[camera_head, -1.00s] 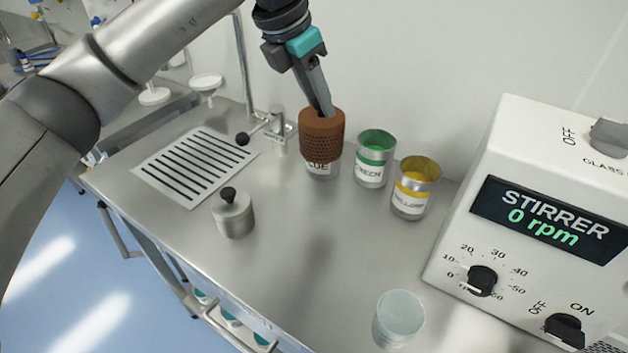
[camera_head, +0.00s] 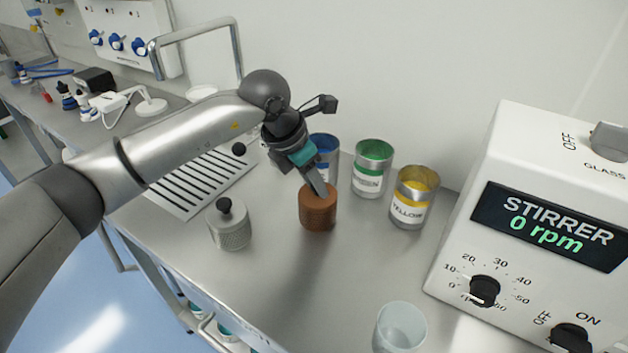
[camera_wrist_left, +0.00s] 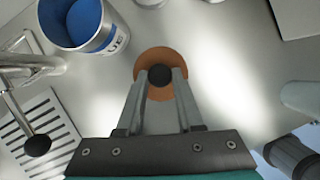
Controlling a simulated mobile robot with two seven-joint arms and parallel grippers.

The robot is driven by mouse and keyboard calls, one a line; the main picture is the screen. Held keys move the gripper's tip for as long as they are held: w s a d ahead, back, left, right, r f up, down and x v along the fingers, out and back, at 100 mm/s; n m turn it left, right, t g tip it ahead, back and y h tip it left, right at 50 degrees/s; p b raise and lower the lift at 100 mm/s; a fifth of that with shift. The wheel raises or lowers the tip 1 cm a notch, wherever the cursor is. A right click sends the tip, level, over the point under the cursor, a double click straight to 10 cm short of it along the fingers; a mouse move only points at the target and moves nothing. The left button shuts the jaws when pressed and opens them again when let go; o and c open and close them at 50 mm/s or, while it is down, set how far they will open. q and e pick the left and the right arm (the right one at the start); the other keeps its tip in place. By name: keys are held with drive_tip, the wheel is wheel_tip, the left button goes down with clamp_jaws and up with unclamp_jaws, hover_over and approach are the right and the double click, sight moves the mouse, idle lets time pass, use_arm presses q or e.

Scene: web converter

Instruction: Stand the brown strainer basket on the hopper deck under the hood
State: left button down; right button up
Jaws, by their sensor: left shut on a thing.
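The brown strainer basket (camera_head: 318,212) is a small brown cylinder in front of the blue tin in the head view. My left gripper (camera_head: 322,190) points down at its top. In the left wrist view, my left gripper (camera_wrist_left: 160,80) is shut on the dark knob at the centre of the basket's round brown top (camera_wrist_left: 160,58). The basket looks upright. I cannot tell whether its base touches the bench or hangs just above it. I cannot make out a hopper deck or hood in these views. My right gripper is not in view.
A blue tin (camera_head: 326,150), green tin (camera_head: 372,170) and yellow tin (camera_head: 412,200) stand behind the basket. A knobbed metal pot (camera_head: 229,226) is to its left, a clear beaker (camera_head: 400,325) in front, and the stirrer (camera_head: 530,235) at right. Bench between them is clear.

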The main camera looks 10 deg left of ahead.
use_arm(q)
drive_tip(key=shift+f, duration=0.1)
drive_tip(key=c, duration=0.5)
unclamp_jaws()
drive_tip(key=shift+c, duration=0.2)
